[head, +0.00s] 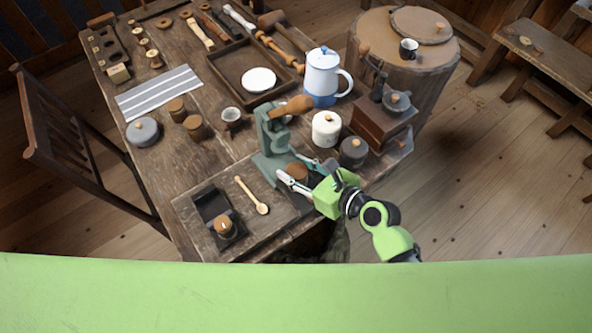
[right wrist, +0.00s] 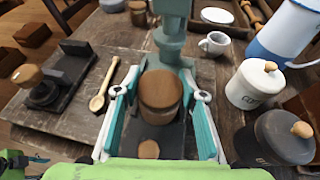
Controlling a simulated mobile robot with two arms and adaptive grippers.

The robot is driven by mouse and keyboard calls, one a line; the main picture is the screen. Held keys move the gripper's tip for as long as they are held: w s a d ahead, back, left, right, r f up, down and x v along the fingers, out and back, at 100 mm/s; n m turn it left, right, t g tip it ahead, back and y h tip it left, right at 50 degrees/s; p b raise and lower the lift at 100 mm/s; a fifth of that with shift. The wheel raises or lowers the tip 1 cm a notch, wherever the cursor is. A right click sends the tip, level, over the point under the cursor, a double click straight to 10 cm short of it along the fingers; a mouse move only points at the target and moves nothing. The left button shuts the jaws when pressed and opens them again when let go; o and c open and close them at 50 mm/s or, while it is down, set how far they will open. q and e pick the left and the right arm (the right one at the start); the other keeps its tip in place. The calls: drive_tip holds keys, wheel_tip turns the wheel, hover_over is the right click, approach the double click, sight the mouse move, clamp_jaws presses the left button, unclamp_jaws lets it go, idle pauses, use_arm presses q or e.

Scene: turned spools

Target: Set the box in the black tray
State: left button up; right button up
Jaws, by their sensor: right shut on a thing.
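The box is a round brown wooden one (right wrist: 160,95), held upright between the fingers of my right gripper (head: 301,174) beside the green press (head: 272,145). In the head view the box (head: 298,171) is partly covered by the fingers. A black tray-like piece (head: 211,203) lies at the near left of the table, with a dark block at one end and a wooden-knobbed item on the other. It also shows at the left in the right wrist view (right wrist: 72,84). The box is to the right of it, apart from it.
A wooden spoon (head: 252,195) lies between the black piece and the press. A white canister (head: 326,128), a dark lidded pot (head: 353,152) and a coffee grinder (head: 380,125) stand to the right. A brown tray (head: 227,89) with a plate is at the back.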

drive_tip(key=o, duration=1.1)
drive_tip(key=shift+f, duration=0.1)
drive_tip(key=v, duration=1.2)
drive_tip(key=shift+b, duration=0.4)
